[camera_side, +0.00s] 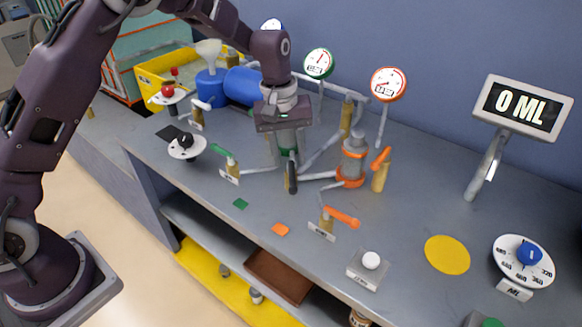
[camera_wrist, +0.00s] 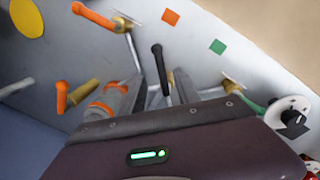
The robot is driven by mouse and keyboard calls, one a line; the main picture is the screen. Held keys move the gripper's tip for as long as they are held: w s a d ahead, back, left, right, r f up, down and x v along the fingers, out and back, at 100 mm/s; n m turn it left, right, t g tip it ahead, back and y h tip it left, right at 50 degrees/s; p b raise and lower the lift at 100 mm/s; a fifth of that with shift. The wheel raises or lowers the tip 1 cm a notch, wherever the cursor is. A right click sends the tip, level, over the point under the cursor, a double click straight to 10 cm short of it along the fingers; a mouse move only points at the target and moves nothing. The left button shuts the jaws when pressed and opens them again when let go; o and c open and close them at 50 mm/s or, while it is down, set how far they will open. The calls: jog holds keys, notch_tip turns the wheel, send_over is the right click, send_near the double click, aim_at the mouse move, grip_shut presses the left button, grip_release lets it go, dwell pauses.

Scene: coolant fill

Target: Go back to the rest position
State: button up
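My gripper (camera_side: 287,150) hangs above the pipework in the middle of the bench, pointing down. Its two fingers look apart, with nothing seen held between them. In the wrist view, the gripper body fills the bottom, and a black lever handle (camera_wrist: 160,65) shows just beyond the fingers. A green-banded cylinder behind the fingers is mostly hidden.
An orange-banded cylinder (camera_side: 353,160) and an orange lever (camera_side: 341,217) stand to the right. A green lever (camera_side: 220,150) is to the left. Gauges (camera_side: 388,84) rise behind. A display (camera_side: 521,106) reads 0 ML. A yellow disc (camera_side: 447,254) lies on clear bench at the right.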

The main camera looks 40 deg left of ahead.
jog(key=s+a+r+m+t, duration=0.3)
jog(key=s+r+m, duration=0.1)
jog(key=s+r, duration=1.3)
jog(key=s+a+m+t, duration=0.1)
jog(key=s+m, duration=0.3)
jog(key=s, duration=1.1)
jog(key=shift+a+r+t+y, duration=0.25)
jog(key=shift+a+t+y, duration=0.15)
jog(key=shift+a, duration=0.3)
